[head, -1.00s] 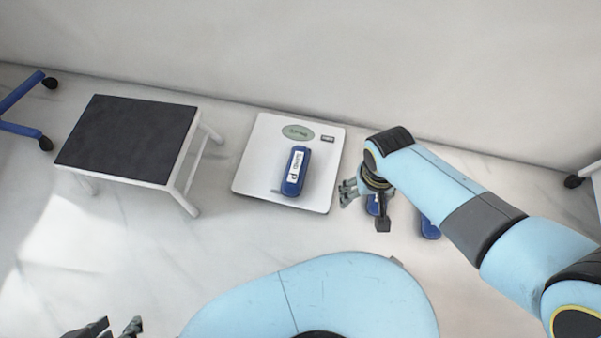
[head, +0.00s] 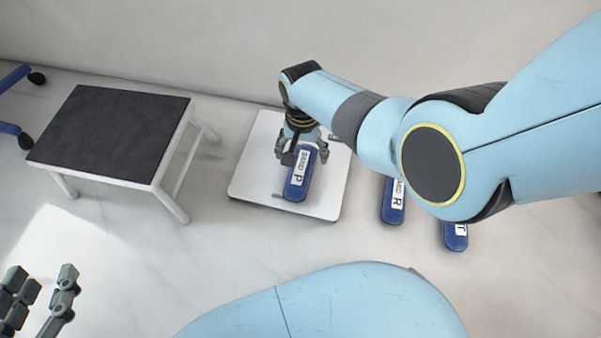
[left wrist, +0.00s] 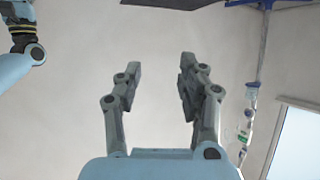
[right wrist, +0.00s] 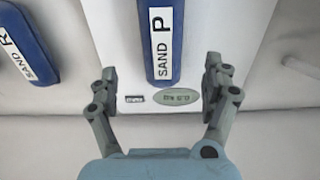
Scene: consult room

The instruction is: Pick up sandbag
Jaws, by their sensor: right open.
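A blue sandbag with a white label reading SAND P (head: 297,190) lies on a white scale (head: 255,180). My right gripper (head: 299,150) is over the scale, at the far end of this sandbag. In the right wrist view the right gripper (right wrist: 160,85) is open, and the sandbag P (right wrist: 160,50) lies ahead of and between its fingers, not gripped. The scale's display (right wrist: 176,97) shows there too. My left gripper (head: 40,295) is at the lower left of the head view. In the left wrist view the left gripper (left wrist: 158,75) is open and empty, facing the wall.
Sandbag R (head: 392,205) and sandbag T (head: 455,237) lie on the floor right of the scale; sandbag R also shows in the right wrist view (right wrist: 25,45). A step stool with a black top (head: 110,130) stands left. Floor between stool and scale is clear.

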